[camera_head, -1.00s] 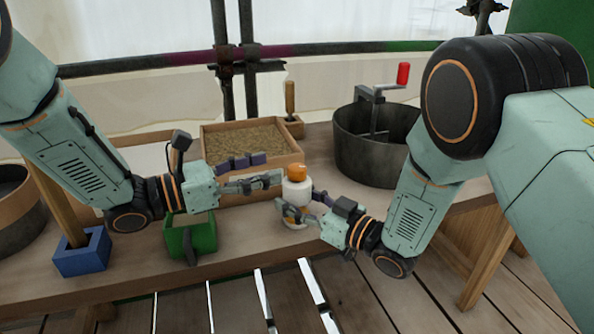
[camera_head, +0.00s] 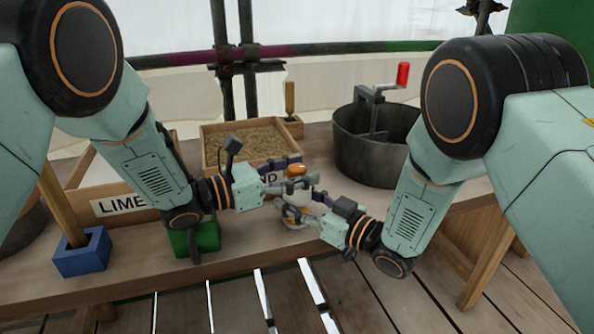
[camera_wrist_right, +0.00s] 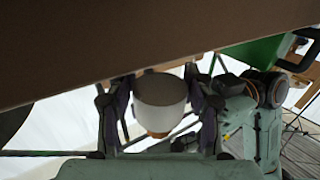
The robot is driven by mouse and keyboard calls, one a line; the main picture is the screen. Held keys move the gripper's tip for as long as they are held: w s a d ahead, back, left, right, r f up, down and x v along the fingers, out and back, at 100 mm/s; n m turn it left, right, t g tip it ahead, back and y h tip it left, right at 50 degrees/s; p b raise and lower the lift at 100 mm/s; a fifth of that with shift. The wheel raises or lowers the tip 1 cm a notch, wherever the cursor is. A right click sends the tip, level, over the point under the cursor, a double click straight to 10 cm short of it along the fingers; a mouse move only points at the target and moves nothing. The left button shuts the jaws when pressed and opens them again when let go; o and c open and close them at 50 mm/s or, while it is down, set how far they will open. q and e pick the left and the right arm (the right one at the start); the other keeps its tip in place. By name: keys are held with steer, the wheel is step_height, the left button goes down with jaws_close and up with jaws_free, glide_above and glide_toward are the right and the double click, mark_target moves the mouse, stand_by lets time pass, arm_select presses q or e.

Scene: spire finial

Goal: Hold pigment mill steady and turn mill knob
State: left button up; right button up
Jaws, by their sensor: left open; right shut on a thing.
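My right gripper (camera_head: 296,212) is shut on the mill's body from the right. In the right wrist view the white body (camera_wrist_right: 160,90) sits between my right fingers, with orange at its end. My left gripper (camera_head: 297,184) is open at the top of the mill, its fingers around or beside the knob. The fingers hide part of the mill, and I cannot tell whether they touch the knob.
A sand-filled wooden box (camera_head: 245,140) stands behind, and a dark pot (camera_head: 372,150) with a red-handled crank is at the back right. A box labelled LIME (camera_head: 125,206), a green block (camera_head: 207,236) and a blue block (camera_head: 82,254) are to the left.

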mark_target(297, 166)
arm_select(q)
jaws_close()
steer(key=shift+m+g+h, duration=0.5)
steer(key=shift+m+g, duration=0.65)
steer(key=shift+g, duration=0.6)
steer(key=shift+m+g+h, duration=0.5)
steer(key=shift+m+g, duration=0.65)
steer(key=shift+g, duration=0.6)
jaws_free()
steer(key=shift+r, duration=0.1)
step_height(297, 166, up, 10)
steer(key=shift+f, duration=0.1)
